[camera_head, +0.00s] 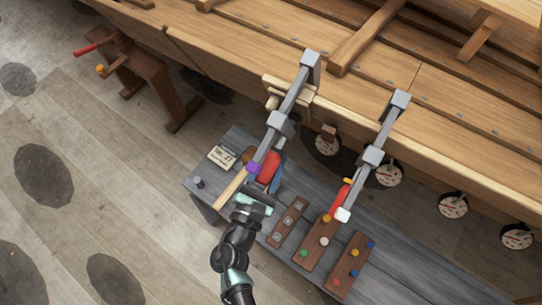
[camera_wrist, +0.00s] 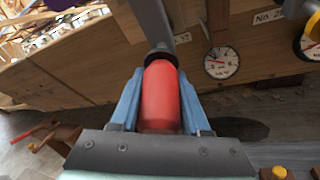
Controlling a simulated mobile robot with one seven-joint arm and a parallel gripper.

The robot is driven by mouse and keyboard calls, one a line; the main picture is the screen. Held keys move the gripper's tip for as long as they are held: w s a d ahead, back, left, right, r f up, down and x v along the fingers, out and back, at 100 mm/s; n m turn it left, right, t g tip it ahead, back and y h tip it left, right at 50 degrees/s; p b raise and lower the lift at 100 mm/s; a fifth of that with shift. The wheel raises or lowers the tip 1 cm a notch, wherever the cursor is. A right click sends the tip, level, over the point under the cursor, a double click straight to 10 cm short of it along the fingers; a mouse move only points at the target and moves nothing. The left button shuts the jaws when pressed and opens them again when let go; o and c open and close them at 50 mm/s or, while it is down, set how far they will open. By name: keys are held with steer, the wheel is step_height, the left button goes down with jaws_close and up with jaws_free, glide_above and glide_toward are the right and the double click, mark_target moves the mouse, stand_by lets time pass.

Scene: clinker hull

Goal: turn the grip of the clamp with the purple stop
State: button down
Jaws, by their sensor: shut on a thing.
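The clamp with the purple stop (camera_head: 254,167) has a grey bar (camera_head: 290,105) reaching up to the wooden hull. Its red grip (camera_head: 269,168) sits near the bar's lower end, beside the purple stop. In the wrist view the red grip (camera_wrist: 161,97) stands upright between the two blue fingers of my gripper (camera_wrist: 160,105). My gripper (camera_head: 268,175) is shut on the red grip. A second clamp (camera_head: 373,155) with a white stop (camera_head: 342,215) and a red grip stands to the right, apart from my gripper.
The grey bench (camera_head: 380,225) below bears wooden boards with coloured pegs (camera_head: 334,245), a label card (camera_head: 222,156) and a wooden strip (camera_head: 232,187) close to my gripper. Round dials (camera_head: 328,144) line the hull's lower side. A wooden stand (camera_head: 140,70) is at upper left.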

steer(key=shift+f+b, duration=0.15)
steer(key=shift+b, duration=0.45)
steer(key=b, duration=0.1)
steer(key=m+y+b, duration=0.1)
steer(key=b, duration=0.1)
steer(key=shift+a+f+t, duration=0.1)
steer(key=shift+f+t, duration=0.15)
steer(key=shift+t, duration=0.15)
steer(key=m+t+y+b, duration=0.1)
steer(key=b, duration=0.4)
steer(key=shift+m, duration=0.4)
steer(key=m+b, duration=0.1)
steer(key=b, duration=0.1)
steer(key=y+b, duration=0.1)
steer(key=b, duration=0.2)
steer(key=shift+a+r+m+t+b, duration=0.1)
steer(key=shift+r+m+t+b, duration=0.1)
steer(key=shift+m+t+b, duration=0.15)
steer(key=shift+r+m+t+b, duration=0.25)
steer(key=shift+m+t+b, duration=0.15)
steer(key=shift+b, duration=0.85)
steer(key=shift+r, duration=0.15)
steer(key=shift+y, duration=0.3)
steer(key=shift+c, duration=1.9)
jaws_free()
